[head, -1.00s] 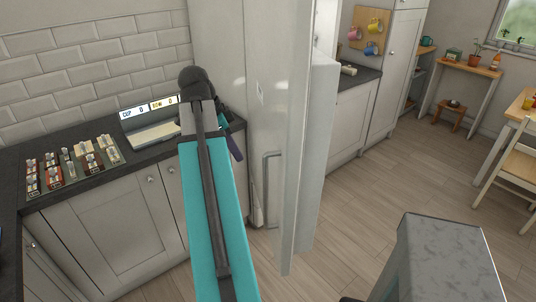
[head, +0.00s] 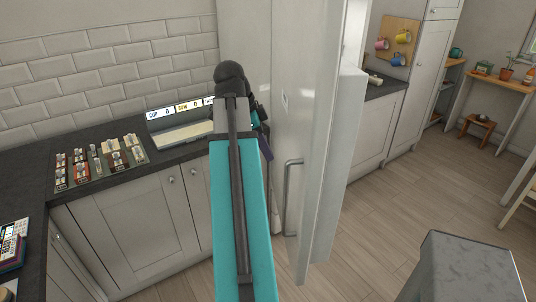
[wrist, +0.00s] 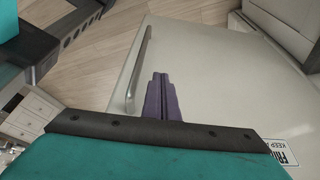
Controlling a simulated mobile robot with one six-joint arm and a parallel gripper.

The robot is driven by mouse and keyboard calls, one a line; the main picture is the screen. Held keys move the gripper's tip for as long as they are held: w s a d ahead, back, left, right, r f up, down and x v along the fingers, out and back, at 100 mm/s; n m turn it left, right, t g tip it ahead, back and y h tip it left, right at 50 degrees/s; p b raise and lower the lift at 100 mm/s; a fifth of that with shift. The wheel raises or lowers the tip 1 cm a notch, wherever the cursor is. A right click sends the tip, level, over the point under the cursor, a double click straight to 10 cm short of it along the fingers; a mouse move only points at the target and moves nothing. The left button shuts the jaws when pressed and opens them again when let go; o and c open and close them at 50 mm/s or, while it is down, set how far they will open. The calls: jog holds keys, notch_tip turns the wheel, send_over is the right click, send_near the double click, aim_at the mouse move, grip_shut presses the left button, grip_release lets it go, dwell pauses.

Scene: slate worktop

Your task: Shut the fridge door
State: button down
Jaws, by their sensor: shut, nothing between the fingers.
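The fridge door (head: 310,120) stands open in the head view, a tall pale panel jutting toward me with its thick inner side (head: 342,165) at the right. Its long grey handle (head: 292,198) is on the outer face, low in this view; the wrist view also shows the handle (wrist: 138,75). My gripper (wrist: 160,77) is shut and empty, its purple fingers over the door's outer face, just right of the handle. I cannot tell whether they touch the door. In the head view my arm hides most of the gripper.
Wood floor (head: 385,230) is open to the right of the door. A wooden stool (head: 475,130) stands far right.

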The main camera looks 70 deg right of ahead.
jog(key=s+d+f, duration=0.3)
jog(key=s+f, duration=0.3)
jog(key=f, duration=0.2)
jog(key=shift+d+f, duration=0.2)
jog(key=shift+d, duration=0.2)
dwell(0.3)
jog(key=shift+s, duration=0.2)
